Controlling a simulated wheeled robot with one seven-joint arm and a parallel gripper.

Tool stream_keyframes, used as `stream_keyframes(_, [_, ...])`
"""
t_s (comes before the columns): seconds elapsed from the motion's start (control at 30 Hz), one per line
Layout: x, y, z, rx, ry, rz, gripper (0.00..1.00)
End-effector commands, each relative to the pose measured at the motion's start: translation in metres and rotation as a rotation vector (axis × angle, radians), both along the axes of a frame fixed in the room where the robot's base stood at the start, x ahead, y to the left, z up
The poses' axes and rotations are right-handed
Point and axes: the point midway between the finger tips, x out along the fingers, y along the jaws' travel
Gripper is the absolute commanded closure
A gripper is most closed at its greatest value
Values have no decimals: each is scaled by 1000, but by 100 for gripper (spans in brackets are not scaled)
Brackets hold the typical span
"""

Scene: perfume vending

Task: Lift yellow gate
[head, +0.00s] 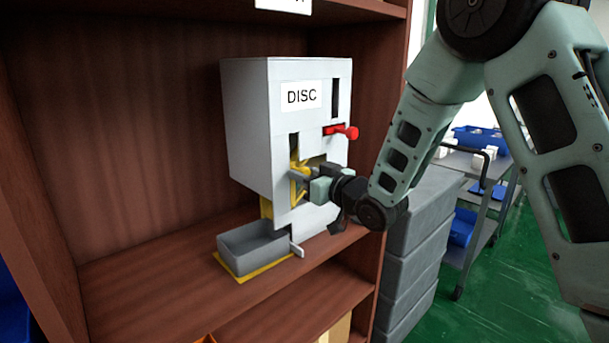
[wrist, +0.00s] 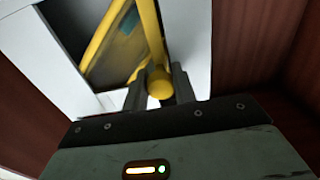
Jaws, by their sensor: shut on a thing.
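The white vending machine (head: 248,120) labelled DISC stands on a wooden shelf. Its yellow gate (head: 296,180) sits in the opening in its front face. In the wrist view the yellow gate (wrist: 108,42) shows as a frame with a rod that ends in a round knob (wrist: 160,84). My gripper (wrist: 160,88) has one finger on each side of the knob and is shut on it. In the head view my gripper (head: 308,177) is at the machine's front, and the arm comes in from the right. The exact finger contact is hidden in the head view.
A red handle (head: 345,131) sticks out above the gate, close to my gripper. A grey tray (head: 254,244) on a yellow base lies at the machine's foot. The shelf's right side wall (head: 392,130) is near my arm. Grey crates (head: 425,225) stand right of the shelf.

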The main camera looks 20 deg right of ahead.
Motion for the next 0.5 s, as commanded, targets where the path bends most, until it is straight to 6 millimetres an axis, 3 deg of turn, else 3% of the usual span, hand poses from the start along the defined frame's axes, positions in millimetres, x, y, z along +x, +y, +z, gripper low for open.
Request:
stream_keyframes(0.3, [0, 0, 60, 2, -6, -1, 100])
stream_keyframes(0.5, [0, 0, 67, 0, -2, 0, 100])
